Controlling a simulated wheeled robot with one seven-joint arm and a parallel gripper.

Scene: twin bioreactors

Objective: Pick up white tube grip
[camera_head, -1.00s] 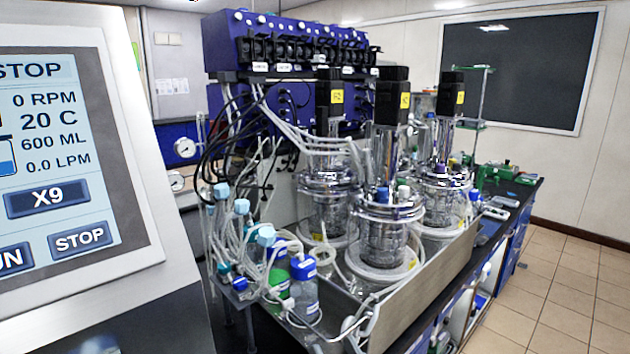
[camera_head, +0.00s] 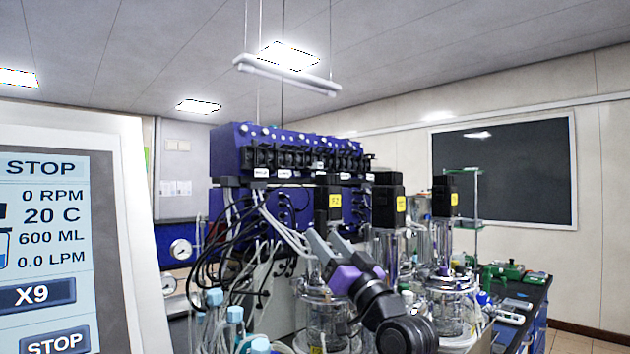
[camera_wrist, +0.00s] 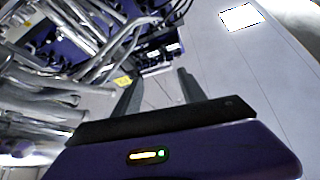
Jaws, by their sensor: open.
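Several white tubes (camera_head: 283,236) run from the blue pump rack down toward the glass vessels in the head view. I cannot single out the white tube grip among them. My gripper (camera_wrist: 159,76) is open in the wrist view, with two dark fingers apart and nothing visible between them. A cluster of pale tubes (camera_wrist: 110,50) lies to the left of the fingers in that view, blurred and tilted. In the head view my grey and purple arm end is raised in front of the vessels and hides part of them.
The blue pump rack (camera_head: 290,150) stands behind the vessels. Black-topped motors (camera_head: 388,205) rise from them. Blue-capped bottles (camera_head: 235,315) stand at the lower left. A control screen (camera_head: 45,250) fills the left edge. The air above the rack is mostly clear, below a hanging light (camera_head: 285,76).

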